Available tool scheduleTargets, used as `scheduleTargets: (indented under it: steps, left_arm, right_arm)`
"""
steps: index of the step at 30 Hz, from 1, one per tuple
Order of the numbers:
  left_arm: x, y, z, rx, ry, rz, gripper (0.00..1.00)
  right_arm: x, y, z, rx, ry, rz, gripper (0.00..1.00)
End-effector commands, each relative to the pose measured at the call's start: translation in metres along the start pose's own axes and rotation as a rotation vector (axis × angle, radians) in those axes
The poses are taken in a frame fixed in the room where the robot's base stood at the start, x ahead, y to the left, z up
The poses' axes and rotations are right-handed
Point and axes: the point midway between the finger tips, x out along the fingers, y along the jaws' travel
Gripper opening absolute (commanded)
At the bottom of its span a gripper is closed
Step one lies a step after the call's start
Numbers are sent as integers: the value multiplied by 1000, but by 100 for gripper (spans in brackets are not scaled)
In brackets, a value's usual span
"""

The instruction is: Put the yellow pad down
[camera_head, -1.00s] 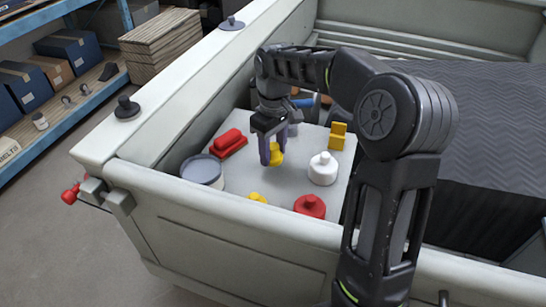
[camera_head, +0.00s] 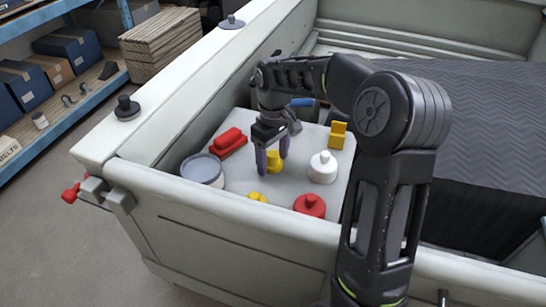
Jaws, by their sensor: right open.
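The yellow pad (camera_head: 274,160) stands on the light grey surface (camera_head: 240,185) inside the boat-like shell. My right gripper (camera_head: 272,165) points down over it with its fingers apart, one on each side of the pad. The jaws are open, and a gap shows between the pad and the finger on the right. The finger on the left partly hides the pad's side. My left gripper is not in view.
Near the pad are a white knobbed piece (camera_head: 323,168), a red knobbed piece (camera_head: 310,205), a small yellow piece (camera_head: 257,197), a red block (camera_head: 229,143), a grey-lidded tin (camera_head: 202,170) and a yellow chair-shaped piece (camera_head: 338,134). The shell's pale wall (camera_head: 230,225) rises in front.

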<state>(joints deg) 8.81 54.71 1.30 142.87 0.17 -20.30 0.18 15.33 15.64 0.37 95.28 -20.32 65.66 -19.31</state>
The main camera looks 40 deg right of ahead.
Motion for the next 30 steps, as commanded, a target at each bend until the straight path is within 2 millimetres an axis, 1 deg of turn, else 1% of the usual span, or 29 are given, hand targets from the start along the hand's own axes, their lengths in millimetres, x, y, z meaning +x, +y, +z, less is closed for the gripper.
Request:
scheduleTargets:
  steps: [7,10,14,22,23,24,27,30]
  left_arm:
    - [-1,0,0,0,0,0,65]
    - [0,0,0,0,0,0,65]
    - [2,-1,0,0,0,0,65]
    - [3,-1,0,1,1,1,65]
    - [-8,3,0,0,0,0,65]
    - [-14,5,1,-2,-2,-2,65]
    - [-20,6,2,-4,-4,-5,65]
    - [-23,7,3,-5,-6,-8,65]
  right_arm:
    - [-6,0,0,0,2,1,67]
    - [-16,1,-1,1,3,2,67]
    - [-38,0,-1,0,4,2,67]
    - [-97,0,-1,-1,5,1,67]
    - [-108,-1,0,-1,2,0,67]
    - [-113,0,0,-1,0,0,67]
    - [-121,0,0,-1,0,0,67]
    - [-124,0,0,-1,0,0,67]
